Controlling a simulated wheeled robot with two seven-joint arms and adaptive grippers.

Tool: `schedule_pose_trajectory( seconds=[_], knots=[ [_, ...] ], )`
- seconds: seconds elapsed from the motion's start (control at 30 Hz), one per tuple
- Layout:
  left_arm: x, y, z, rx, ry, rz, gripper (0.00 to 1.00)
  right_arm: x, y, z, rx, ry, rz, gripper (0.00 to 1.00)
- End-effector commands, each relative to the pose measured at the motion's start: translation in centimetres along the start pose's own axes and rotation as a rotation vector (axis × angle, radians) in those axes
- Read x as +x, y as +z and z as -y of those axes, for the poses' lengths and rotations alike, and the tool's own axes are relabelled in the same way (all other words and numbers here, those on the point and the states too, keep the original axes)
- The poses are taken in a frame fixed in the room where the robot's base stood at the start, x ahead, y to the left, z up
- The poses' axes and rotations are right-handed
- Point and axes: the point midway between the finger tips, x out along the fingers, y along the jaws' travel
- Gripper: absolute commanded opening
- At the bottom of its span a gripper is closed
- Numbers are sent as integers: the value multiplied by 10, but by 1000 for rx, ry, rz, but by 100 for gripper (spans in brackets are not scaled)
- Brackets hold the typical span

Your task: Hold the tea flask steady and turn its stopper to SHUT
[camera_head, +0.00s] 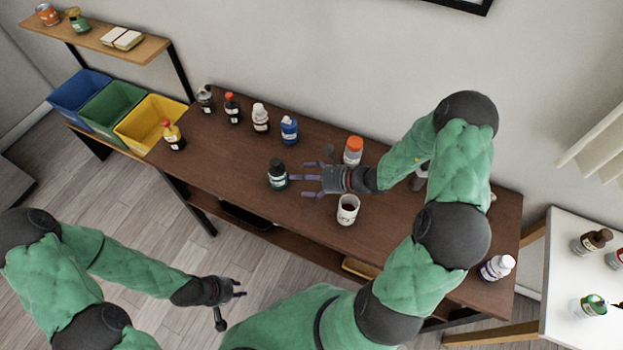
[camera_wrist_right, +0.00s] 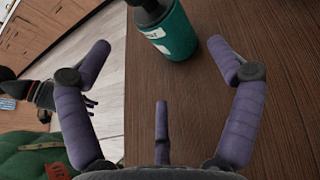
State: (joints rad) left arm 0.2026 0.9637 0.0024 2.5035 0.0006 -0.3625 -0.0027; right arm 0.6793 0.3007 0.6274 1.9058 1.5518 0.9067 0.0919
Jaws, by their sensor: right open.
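A teal flask (camera_head: 277,178) with a dark stopper (camera_head: 276,163) and a pale label stands upright on the brown table. In the right wrist view the flask (camera_wrist_right: 172,33) is at the top, beyond the fingertips, with its top cut off. I cannot read a SHUT mark on the stopper. My right gripper (camera_head: 308,179) is open and empty beside the flask, on its right in the head view, with its fingers towards it. It also shows in the right wrist view (camera_wrist_right: 160,50). My left gripper (camera_head: 239,289) is open and empty over the floor, off the table's front side.
Several bottles line the table's back left, including a blue one (camera_head: 289,129). Coloured bins (camera_head: 150,122) stand at left.

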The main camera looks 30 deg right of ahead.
Motion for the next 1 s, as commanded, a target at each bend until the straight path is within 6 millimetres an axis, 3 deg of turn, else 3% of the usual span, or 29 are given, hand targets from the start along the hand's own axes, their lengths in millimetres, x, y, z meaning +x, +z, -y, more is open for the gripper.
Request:
schedule_pose_trajectory(
  seconds=[0.2, 0.4, 0.6, 0.9, 1.0],
  knots=[
    [9, 0, 3, 0, 0, 0, 30, 40, -1, -1, -1, 4, 1, 91],
    [13, -1, 5, 0, 0, 0, 30, 65, -1, 0, -1, 2, 1, 91],
    [15, -1, 5, 0, 0, 0, 30, 77, 0, 0, 0, 0, 1, 91],
    [15, -1, 5, 0, 0, 0, 30, 78, 0, 0, 0, -1, 0, 91],
    [15, -1, 5, 0, 0, 0, 30, 78, 0, 0, 0, 0, 0, 66]
  ],
)
